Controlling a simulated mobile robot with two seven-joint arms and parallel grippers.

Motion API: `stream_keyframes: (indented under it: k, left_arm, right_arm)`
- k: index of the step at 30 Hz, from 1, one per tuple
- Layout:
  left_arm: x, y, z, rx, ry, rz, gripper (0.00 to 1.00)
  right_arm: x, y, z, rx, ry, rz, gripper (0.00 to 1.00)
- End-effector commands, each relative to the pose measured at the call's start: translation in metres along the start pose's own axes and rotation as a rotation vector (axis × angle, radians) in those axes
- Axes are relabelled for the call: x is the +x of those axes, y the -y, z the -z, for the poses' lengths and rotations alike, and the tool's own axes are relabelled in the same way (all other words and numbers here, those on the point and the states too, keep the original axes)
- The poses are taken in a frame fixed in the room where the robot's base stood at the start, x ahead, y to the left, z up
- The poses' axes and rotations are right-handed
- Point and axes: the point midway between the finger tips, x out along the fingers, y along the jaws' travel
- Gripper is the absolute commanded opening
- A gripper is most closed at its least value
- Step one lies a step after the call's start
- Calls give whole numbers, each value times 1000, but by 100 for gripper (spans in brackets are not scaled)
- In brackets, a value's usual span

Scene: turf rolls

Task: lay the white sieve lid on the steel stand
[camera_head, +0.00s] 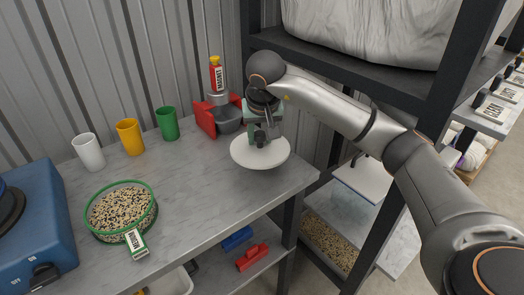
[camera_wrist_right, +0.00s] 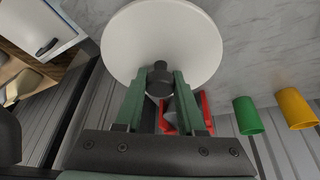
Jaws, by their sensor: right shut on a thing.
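The white sieve lid (camera_head: 258,155) is a round white disc with a dark knob. My right gripper (camera_head: 261,128) is shut on the knob and holds the lid roughly level over the right end of the grey bench. In the right wrist view the lid (camera_wrist_right: 165,35) lies beyond my green fingers (camera_wrist_right: 160,80), with the knob between them. A grey metal bowl-like piece (camera_head: 228,118) stands behind the lid, by a red piece (camera_head: 205,118). I cannot tell whether it is the steel stand. My left gripper is not in view.
A green-rimmed sieve of seeds (camera_head: 121,211) and a small labelled packet (camera_head: 135,244) are on the bench (camera_head: 205,195). White, yellow and green cups (camera_head: 168,123) line the back. A red bottle (camera_head: 216,74) stands behind. A dark shelf post (camera_head: 420,150) rises at right. The bench's middle is clear.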

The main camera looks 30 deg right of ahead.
Motion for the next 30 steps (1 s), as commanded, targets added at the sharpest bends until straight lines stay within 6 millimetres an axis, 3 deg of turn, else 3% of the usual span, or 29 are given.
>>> stream_keyframes:
  k: [3,11,16,29,30]
  left_arm:
    - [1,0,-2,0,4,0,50]
    - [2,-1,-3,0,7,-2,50]
    - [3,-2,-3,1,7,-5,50]
    - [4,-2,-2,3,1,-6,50]
    - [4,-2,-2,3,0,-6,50]
  right_arm:
    - [20,-4,6,2,0,1,0]
    - [44,-9,12,2,0,1,0]
    - [66,-8,1,-1,1,3,0]
    - [72,-8,-1,-1,-2,2,0]
    - [72,-8,-1,-1,-1,2,40]
